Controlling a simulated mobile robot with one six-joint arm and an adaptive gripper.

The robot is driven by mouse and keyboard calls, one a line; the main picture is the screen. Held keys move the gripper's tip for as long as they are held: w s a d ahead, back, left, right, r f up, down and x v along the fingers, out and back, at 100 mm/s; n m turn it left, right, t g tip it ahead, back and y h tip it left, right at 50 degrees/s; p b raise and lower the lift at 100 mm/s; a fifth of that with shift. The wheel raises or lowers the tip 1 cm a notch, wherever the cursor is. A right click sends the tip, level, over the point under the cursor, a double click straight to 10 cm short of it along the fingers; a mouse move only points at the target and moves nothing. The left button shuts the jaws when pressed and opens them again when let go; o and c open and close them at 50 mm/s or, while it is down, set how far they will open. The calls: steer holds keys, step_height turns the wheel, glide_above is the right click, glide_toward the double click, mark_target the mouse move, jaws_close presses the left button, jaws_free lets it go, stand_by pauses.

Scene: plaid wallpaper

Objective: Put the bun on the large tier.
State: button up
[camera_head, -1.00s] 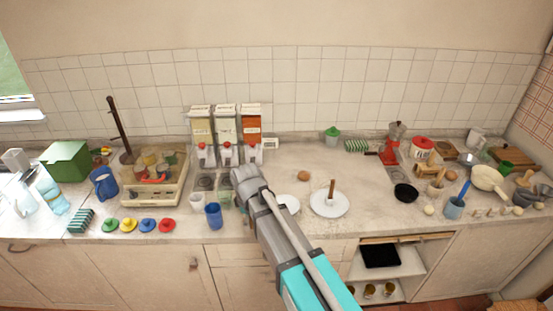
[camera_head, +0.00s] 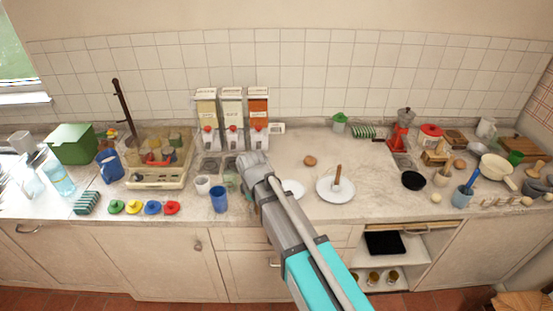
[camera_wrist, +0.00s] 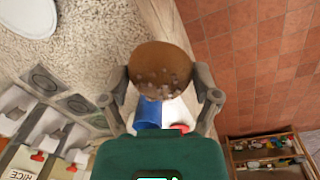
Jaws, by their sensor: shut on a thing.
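The bun (camera_wrist: 160,70) is brown, round and speckled, held between the two fingers of my gripper (camera_wrist: 160,82) in the wrist view. My gripper (camera_head: 253,162) also shows in the head view, over the counter in front of the dispensers and left of the plates; the bun is hidden there. A larger white plate with a brown upright post (camera_head: 347,194), which looks like the large tier, lies on the counter to the right of my gripper. A smaller white plate (camera_head: 295,187) lies between them, partly hidden by my arm.
A brown round item (camera_head: 310,160) lies behind the plates. Three dispensers (camera_head: 232,125) stand at the back. A blue cup (camera_head: 219,200) and a white cup (camera_head: 203,184) stand left of my arm. A black bowl (camera_head: 413,180) sits right of the larger plate.

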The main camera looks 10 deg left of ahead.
steer(key=w+d+f+m+b, duration=0.1)
steer(key=w+d+m, duration=0.1)
steer(key=w+d, duration=1)
steer(key=m+b, duration=0.1)
steer(key=m, duration=0.2)
glide_above(337, 198)
steer(key=shift+s+f, duration=0.15)
steer(key=shift+f, duration=0.3)
steer(key=shift+f, duration=0.1)
steer(key=shift+f+b, duration=3.35)
steer(key=shift+b, duration=0.05)
steer(key=shift+f+b, duration=0.55)
steer(key=o, duration=1)
steer(key=shift+o, duration=0.2)
steer(key=shift+r, duration=0.1)
